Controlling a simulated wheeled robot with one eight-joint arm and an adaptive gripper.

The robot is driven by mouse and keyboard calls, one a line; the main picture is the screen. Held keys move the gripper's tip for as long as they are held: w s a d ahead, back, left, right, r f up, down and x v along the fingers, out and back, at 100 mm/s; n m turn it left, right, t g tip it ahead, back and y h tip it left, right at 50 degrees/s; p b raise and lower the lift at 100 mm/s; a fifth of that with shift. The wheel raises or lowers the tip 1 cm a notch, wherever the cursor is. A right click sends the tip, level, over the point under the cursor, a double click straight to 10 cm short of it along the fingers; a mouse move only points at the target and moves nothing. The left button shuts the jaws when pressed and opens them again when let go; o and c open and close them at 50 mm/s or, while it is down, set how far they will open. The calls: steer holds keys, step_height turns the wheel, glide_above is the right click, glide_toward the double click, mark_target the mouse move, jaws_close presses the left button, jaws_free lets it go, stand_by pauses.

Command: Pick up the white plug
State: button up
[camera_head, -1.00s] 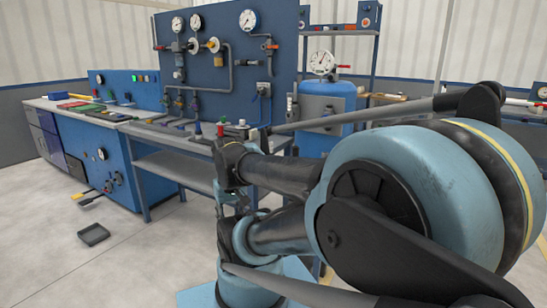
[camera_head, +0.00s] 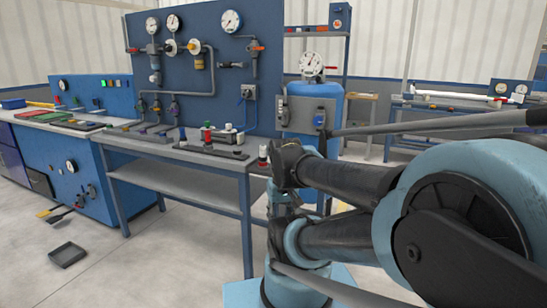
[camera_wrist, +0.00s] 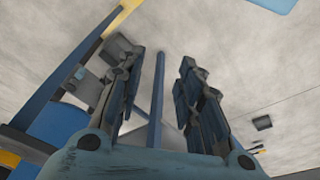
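I cannot clearly pick out the white plug. In the head view I cannot make out the gripper's fingers.
A blue tank (camera_head: 329,125) stands to the bench's right.

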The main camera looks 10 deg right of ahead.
steer(key=shift+d, duration=0.15)
steer(key=shift+o, duration=1.4)
steer(key=shift+s+r, duration=0.1)
step_height(320, 180, up, 28)
steer(key=n+g, duration=0.2)
steer(key=n, duration=2.3)
glide_above(263, 149)
steer(key=w, duration=0.1)
steer(key=shift+n, duration=0.3)
steer(key=f, duration=1.1)
steer(key=shift+w+d+f, duration=0.1)
steer(key=shift+d+f, duration=0.1)
steer(key=shift+f, duration=0.15)
steer(key=shift+w+a+f, duration=0.15)
steer(key=shift+f, duration=2.55)
